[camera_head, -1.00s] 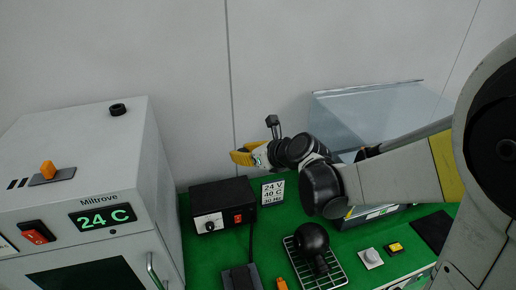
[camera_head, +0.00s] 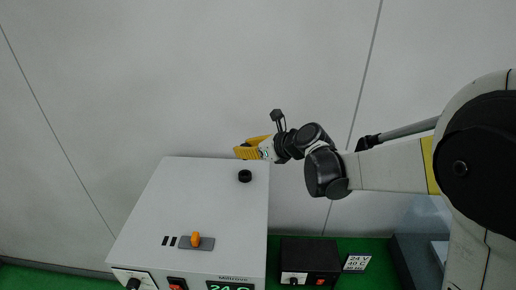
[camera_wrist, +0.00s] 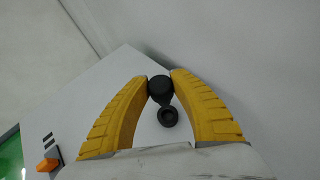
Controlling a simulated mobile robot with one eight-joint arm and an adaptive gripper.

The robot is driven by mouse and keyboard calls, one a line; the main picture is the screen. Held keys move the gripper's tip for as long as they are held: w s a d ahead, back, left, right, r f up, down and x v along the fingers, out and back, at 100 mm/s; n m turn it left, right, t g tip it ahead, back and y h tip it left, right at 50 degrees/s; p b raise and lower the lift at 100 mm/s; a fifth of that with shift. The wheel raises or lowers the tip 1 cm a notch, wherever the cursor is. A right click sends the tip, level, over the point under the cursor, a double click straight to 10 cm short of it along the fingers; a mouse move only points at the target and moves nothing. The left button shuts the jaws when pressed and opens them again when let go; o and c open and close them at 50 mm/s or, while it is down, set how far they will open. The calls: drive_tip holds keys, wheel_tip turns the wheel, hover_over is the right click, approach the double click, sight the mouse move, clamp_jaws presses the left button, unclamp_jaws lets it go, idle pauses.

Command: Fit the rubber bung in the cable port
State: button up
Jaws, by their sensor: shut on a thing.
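My gripper (camera_head: 246,152) is at the back right corner of the white oven's top in the head view. In the wrist view its two yellow fingers (camera_wrist: 160,86) are shut on the black rubber bung (camera_wrist: 160,89), which is held between the tips. The cable port (camera_wrist: 168,117), a black ring with a dark hole, shows just below the bung in the wrist view. In the head view the port (camera_head: 245,176) stands on the oven top, a little below the fingertips. The bung appears apart from the port; the exact height gap cannot be told. The fingers hide the bung in the head view.
The white oven (camera_head: 200,208) has an orange lever (camera_head: 195,240) and dark slots on top. A black power box (camera_head: 310,257) and a label card (camera_head: 356,262) stand on the green bench at right. A pale wall rises behind the oven.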

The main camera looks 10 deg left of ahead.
drive_tip(key=shift+w+a+r, duration=0.1)
drive_tip(key=shift+a+r, duration=0.2)
drive_tip(key=shift+a, duration=0.05)
drive_tip(key=shift+d, duration=0.1)
drive_tip(key=shift+d, duration=0.1)
drive_tip(key=shift+f, duration=0.1)
drive_tip(key=shift+f+b, duration=4.1)
drive_tip(key=shift+f, duration=0.05)
drive_tip(key=shift+f+b, duration=0.3)
drive_tip(key=shift+b, duration=0.1)
drive_tip(key=o, duration=1)
